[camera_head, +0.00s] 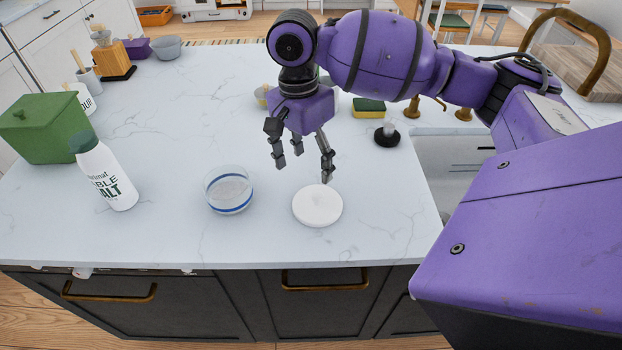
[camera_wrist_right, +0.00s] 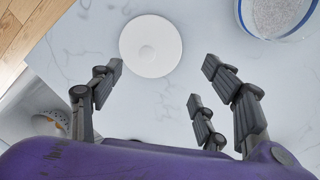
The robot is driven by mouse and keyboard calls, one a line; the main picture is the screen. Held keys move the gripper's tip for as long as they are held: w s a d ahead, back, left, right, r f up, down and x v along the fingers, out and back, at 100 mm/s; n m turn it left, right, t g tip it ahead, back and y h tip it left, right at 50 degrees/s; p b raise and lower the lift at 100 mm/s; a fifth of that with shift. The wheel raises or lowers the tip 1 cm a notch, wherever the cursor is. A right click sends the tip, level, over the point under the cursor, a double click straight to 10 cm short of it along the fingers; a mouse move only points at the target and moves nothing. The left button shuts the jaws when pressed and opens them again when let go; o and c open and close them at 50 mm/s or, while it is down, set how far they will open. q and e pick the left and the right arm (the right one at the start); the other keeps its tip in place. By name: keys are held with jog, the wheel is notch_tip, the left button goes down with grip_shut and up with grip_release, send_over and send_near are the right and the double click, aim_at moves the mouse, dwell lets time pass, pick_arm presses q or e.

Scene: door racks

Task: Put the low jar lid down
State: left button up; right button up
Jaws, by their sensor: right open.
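The low jar lid (camera_head: 318,205) is a round white disc lying flat on the marble counter. It also shows in the right wrist view (camera_wrist_right: 151,46), just beyond my fingers. My right gripper (camera_head: 302,164) is open and empty, above and just behind the lid in the head view; in the right wrist view its fingers (camera_wrist_right: 160,85) are spread with nothing between them. The low glass jar (camera_head: 228,191), with a blue band and pale contents, stands open to the left of the lid. It is partly seen in the right wrist view (camera_wrist_right: 277,16). My left gripper is not in view.
A salt bottle (camera_head: 106,178) and a green box (camera_head: 47,127) stand at the left. A sponge (camera_head: 368,108) and a black-based brush (camera_head: 386,134) lie near the sink (camera_head: 445,170). The counter's front edge is close to the lid.

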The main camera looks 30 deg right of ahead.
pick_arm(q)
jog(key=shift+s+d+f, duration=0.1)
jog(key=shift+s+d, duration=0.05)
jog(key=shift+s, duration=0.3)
pick_arm(e)
notch_tip(320, 180, up, 4)
jog(key=shift+w+f, duration=0.1)
jog(key=shift+w, duration=0.05)
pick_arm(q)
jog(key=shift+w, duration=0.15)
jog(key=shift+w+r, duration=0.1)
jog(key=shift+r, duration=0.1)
